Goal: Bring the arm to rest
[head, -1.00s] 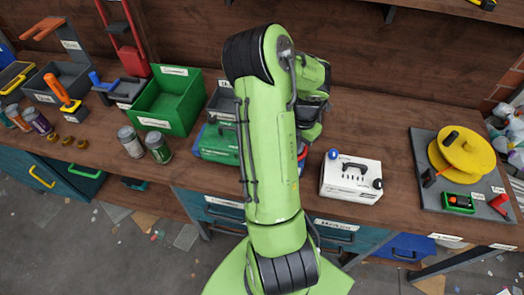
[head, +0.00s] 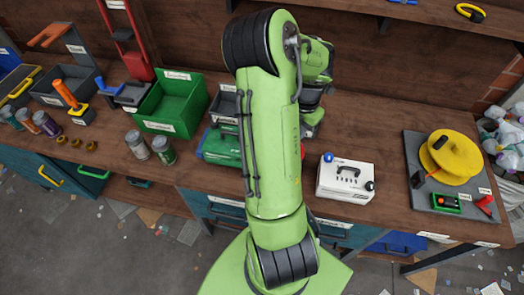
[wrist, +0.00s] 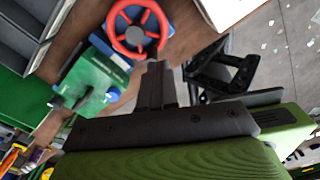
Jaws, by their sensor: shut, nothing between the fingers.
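My green arm stands folded in the middle of the head view, and its links hide the gripper there. In the wrist view my gripper (wrist: 157,85) shows as dark fingers pressed together with nothing between them. I cannot tell the gap between the fingers and the wheel.
A green bin (head: 170,105) and jars (head: 163,150) stand left of my arm on the wooden bench (head: 385,130). A white box (head: 345,180) stands to the right, then a grey board (head: 425,200) with a yellow reel (head: 452,155). A shelf (head: 430,14) runs above.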

